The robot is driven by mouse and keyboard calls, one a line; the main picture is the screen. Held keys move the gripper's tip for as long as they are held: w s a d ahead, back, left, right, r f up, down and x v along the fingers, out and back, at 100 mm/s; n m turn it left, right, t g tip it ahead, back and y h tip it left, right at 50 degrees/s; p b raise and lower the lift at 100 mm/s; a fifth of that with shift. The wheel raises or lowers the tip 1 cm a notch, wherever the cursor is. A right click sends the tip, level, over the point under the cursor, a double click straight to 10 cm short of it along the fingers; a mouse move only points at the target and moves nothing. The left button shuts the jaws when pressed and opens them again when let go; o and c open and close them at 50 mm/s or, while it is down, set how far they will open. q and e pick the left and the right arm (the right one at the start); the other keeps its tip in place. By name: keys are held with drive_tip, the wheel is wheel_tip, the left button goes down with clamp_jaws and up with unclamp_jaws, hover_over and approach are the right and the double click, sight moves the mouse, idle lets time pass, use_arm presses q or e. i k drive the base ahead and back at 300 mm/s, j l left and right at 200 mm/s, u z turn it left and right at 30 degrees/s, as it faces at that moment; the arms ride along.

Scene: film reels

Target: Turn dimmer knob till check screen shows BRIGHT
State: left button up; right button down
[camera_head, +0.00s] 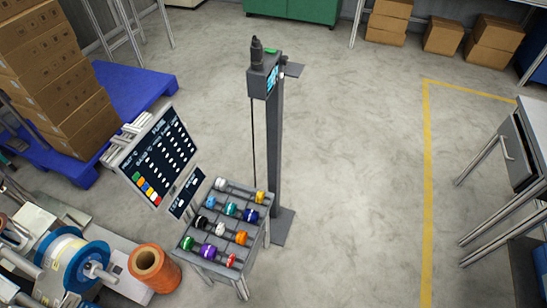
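A grey post (273,150) stands in the middle of the floor and carries a dark box (260,80) at its top. A small lit cyan screen (272,78) is on the side of the box; its text is too small to read. A black stepped knob-like part (257,53) stands upright on the box, and a small green patch lies beside it. I cannot tell whether the black part is the dimmer knob. Neither of my grippers is in view.
A grey rack (214,267) with several coloured reels stands before the post, beside a dark chart board (158,160). An orange spool (154,268) and blue reel (72,262) are lower left. Stacked cartons (55,75) stand left, a metal table (535,112) right. The right-centre floor is clear.

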sight(285, 60)
drive_tip(key=i+l+u, duration=0.1)
drive_tip(key=u, duration=0.35)
drive_tip(key=l+u, duration=0.3)
drive_tip(key=u, duration=0.2)
drive_tip(key=l+u, duration=0.4)
drive_tip(key=l, duration=1.7)
